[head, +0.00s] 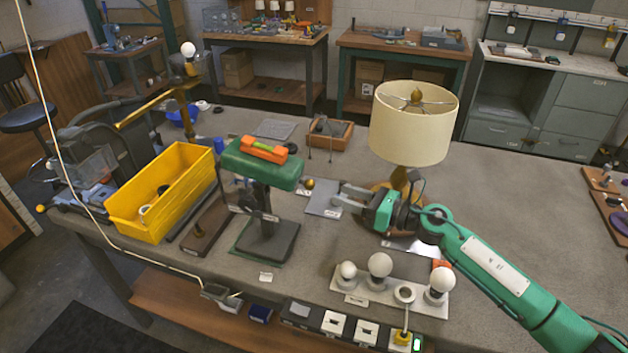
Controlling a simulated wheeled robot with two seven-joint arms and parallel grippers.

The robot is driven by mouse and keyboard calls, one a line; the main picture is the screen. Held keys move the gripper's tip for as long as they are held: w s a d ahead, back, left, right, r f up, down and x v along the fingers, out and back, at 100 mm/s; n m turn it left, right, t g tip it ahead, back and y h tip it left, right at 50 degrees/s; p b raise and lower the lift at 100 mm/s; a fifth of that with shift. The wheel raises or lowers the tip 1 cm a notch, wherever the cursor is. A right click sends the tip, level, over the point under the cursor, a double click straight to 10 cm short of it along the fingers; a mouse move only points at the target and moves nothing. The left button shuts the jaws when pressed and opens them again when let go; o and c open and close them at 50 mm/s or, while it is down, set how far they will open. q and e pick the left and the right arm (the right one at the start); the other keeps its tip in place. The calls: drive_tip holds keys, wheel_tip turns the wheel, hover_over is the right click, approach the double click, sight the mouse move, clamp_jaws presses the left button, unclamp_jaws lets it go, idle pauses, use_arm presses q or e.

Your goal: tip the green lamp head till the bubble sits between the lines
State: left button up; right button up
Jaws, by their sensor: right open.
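The green lamp head (250,166) sits on a dark stand with a square base (265,240), in the middle of the bench. An orange spirit level (264,149) with a yellow-green vial lies on top of the head. The bubble and the lines are too small to make out. In the picture the head slopes down to the right; I cannot tell its true tilt. My right gripper (345,198) is open and empty, to the right of the lamp head and apart from it. Its fingers point left toward the stand. My left gripper is out of view.
A yellow bin (160,207) stands left of the stand. A lamp with a cream shade (412,130) stands right behind my right gripper. A white strip with several bulbs (385,290) lies in front. A wooden tray (331,134) is behind. The bench's right side is fairly clear.

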drive_tip(key=shift+p+x, duration=1.15)
drive_tip(key=shift+x, duration=3.25)
drive_tip(key=shift+c, duration=0.3)
